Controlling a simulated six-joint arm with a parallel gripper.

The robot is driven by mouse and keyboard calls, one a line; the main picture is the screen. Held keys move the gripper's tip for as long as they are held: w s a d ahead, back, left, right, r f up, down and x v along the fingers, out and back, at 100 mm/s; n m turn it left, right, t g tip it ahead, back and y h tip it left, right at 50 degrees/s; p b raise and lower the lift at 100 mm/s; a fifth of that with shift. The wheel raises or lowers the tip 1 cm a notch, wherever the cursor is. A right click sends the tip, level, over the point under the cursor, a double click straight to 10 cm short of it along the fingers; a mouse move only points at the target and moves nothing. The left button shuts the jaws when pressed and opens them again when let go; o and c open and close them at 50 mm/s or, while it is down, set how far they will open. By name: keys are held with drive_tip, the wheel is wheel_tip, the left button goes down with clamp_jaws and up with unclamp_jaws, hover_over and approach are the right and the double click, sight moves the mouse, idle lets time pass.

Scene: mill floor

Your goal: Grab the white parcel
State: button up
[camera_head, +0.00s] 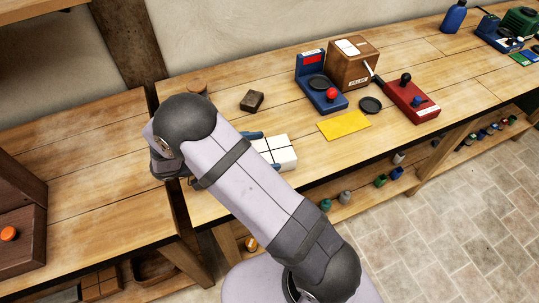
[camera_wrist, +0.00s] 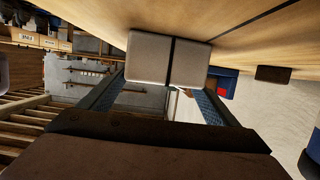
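The white parcel (camera_head: 283,153) is a pale box with dark bands, on the bench just right of my arm in the head view; my arm hides part of it. In the wrist view the parcel (camera_wrist: 148,58) is straight ahead at the fingertips. My gripper (camera_wrist: 160,88) is open, with one blue-padded finger at each side of the parcel's near end. I cannot tell whether either finger touches it.
A dark brown block (camera_head: 251,101) lies behind the parcel. A gap separates the left bench.

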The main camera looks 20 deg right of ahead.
sight(260, 153)
drive_tip(key=c, duration=0.5)
drive_tip(key=shift+r, duration=0.1)
drive_tip(key=shift+c, duration=0.7)
wheel_tip(260, 153, up, 10)
drive_tip(key=b, duration=0.1)
